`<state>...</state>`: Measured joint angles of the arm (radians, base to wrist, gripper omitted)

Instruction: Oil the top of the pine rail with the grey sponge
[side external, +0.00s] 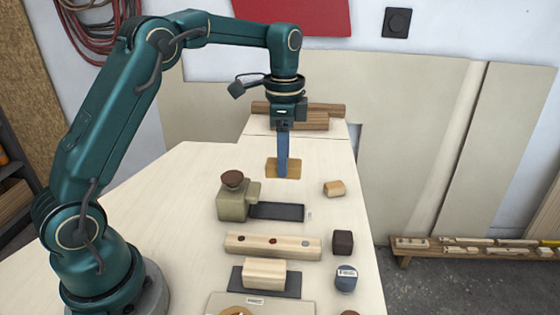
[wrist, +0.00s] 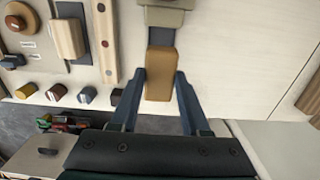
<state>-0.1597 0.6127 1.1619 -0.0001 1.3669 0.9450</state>
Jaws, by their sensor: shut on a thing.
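My gripper (side external: 283,170) is shut on a tan-brown block (side external: 283,167), which also shows between the two blue fingers in the wrist view (wrist: 160,75). The block is tan, not grey; I see no sponge that is plainly grey. Its height over the table is unclear. The pine rail seems to be the long pale bar (side external: 272,245) with several coloured spots on top, nearer the side camera than my gripper. It also shows at upper left in the wrist view (wrist: 106,40). The held block is apart from it.
An olive device (side external: 233,198) with a brown knob and a dark tray (side external: 277,211) stand between gripper and rail. A pale block (side external: 264,273) sits on a dark plate. Small blocks, orange (side external: 334,189), dark (side external: 343,243) and blue (side external: 346,279), line the right edge. Wood strips (side external: 300,122) lie behind.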

